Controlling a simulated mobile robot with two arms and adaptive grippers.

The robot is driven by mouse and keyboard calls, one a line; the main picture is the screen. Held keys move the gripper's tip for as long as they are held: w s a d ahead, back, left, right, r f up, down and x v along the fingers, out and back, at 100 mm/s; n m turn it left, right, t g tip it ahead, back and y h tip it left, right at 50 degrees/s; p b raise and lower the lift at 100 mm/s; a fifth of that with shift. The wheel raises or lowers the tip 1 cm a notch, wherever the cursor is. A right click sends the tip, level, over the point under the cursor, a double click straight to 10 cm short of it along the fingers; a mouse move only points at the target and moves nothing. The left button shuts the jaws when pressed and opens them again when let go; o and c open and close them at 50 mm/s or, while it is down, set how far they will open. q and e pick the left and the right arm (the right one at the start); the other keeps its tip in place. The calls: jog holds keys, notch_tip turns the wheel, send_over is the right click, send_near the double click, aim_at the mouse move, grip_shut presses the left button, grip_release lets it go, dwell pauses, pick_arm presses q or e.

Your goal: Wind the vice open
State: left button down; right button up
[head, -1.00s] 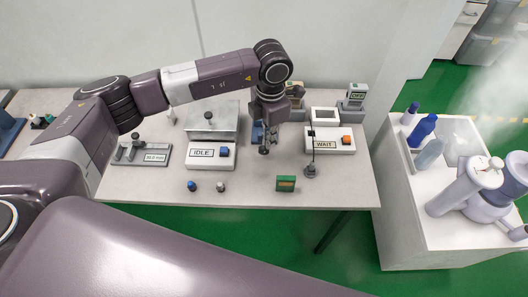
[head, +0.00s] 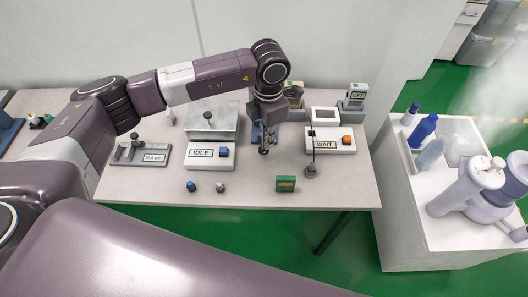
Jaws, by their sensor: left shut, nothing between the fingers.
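My left arm reaches in from the left, and its gripper (head: 264,150) points down over the middle of the table. The gripper is shut and empty. A blue block (head: 256,133), perhaps the vice, is directly behind the gripper and mostly hidden by it. I cannot see its jaws or handle clearly, nor tell whether the gripper touches it. My right gripper is not in view.
The table (head: 330,190) also holds a grey gauge (head: 140,155), an IDLE box (head: 211,156), a WAIT box (head: 330,139), a dark upright probe (head: 311,170), a green block (head: 286,183) and two small knobs. A white cabinet with bottles (head: 425,127) stands right. The front edge is mostly clear.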

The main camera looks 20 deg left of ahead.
pick_arm(q)
jog(key=shift+s+a+f+b, duration=0.3)
jog(key=shift+a+b, duration=0.25)
jog(key=shift+a, duration=0.05)
dwell(0.9)
jog(key=shift+r, duration=0.15)
jog(key=shift+w+r, duration=0.1)
jog(key=shift+r, duration=0.15)
jog(key=shift+w+d+r, duration=0.1)
jog(key=shift+w+d, duration=0.2)
jog(key=shift+d, duration=0.6)
jog(key=shift+f+b, duration=0.35)
jog(key=shift+b, duration=0.2)
jog(key=shift+a+r, duration=0.1)
jog(key=shift+a, duration=0.1)
jog(key=shift+s+a+f+b, duration=0.25)
jog(key=shift+a+b, duration=0.2)
jog(key=shift+b, duration=0.15)
dwell(0.8)
